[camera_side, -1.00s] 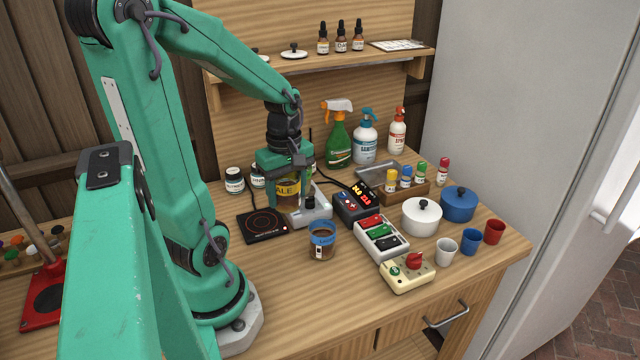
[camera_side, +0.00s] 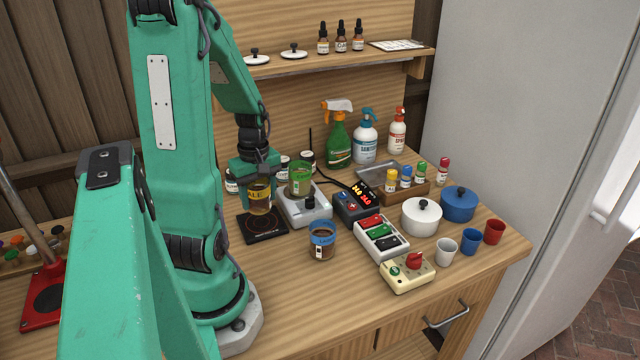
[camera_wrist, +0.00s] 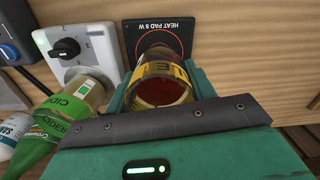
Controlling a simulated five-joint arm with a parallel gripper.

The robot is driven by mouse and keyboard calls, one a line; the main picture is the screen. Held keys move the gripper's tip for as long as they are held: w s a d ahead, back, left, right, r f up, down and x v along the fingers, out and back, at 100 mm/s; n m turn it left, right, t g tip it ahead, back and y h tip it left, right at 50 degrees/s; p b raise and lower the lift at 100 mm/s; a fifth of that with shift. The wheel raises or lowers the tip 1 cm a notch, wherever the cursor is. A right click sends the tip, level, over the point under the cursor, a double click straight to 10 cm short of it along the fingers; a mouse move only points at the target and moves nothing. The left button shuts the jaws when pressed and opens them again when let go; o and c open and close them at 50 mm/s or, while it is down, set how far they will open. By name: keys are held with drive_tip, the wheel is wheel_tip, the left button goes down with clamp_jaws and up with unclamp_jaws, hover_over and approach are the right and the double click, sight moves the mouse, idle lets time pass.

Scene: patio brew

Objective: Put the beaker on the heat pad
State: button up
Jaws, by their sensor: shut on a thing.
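The beaker (camera_side: 260,200), clear with amber liquid and a yellow ALE label, is upright between the jaws of my gripper (camera_side: 256,181). In the wrist view I look down into the beaker (camera_wrist: 161,88), with my gripper's jaws (camera_wrist: 160,92) on both sides of it. The black heat pad (camera_side: 264,228) lies flat on the table, and the beaker is over its back part. I cannot tell whether the beaker's bottom touches the pad. In the wrist view the heat pad (camera_wrist: 178,28) shows beyond the beaker, partly hidden by it.
A white knobbed device (camera_side: 306,210) stands close right of the pad, with a green-labelled cider vessel (camera_side: 300,180) on it. A blue-labelled vessel of dark liquid (camera_side: 322,241) stands in front. Small jars (camera_side: 284,167) stand behind. The table in front of the pad is clear.

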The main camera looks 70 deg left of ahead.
sight(260, 207)
drive_tip(key=shift+f, duration=0.1)
drive_tip(key=shift+f, duration=1.95)
drive_tip(key=shift+f, duration=0.1)
drive_tip(key=o, duration=1.1)
drive_tip(key=shift+a+r, duration=0.15)
drive_tip(key=shift+r, duration=2.95)
drive_tip(key=shift+a+r, duration=0.1)
drive_tip(key=shift+r, duration=2.95)
drive_tip(key=shift+d, duration=0.1)
